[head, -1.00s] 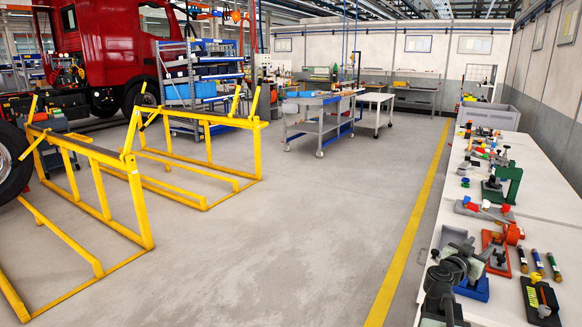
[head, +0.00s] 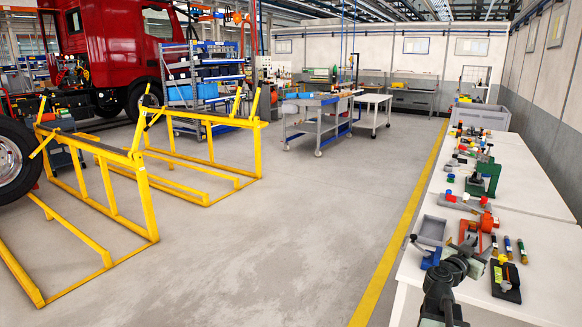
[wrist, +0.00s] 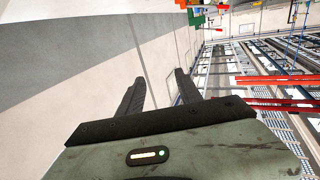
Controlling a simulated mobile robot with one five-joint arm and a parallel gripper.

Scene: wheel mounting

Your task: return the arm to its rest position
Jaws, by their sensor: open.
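My arm (head: 447,287) shows at the bottom right of the head view, folded low in front of the white table's near end. In the wrist view my gripper (wrist: 160,80) has its two dark fingers spread apart, with nothing between them. Beyond the fingers the wrist view shows a pale surface and, at the right, the tilted hall with red beams. In the head view the fingertips are too small and dark to make out clearly.
The white table (head: 545,270) at the right holds clamps, a grey tray (head: 432,230) and several tools. A yellow rack (head: 145,195) stands at the left beside a large wheel (head: 12,160). The grey floor (head: 270,240) between them is clear.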

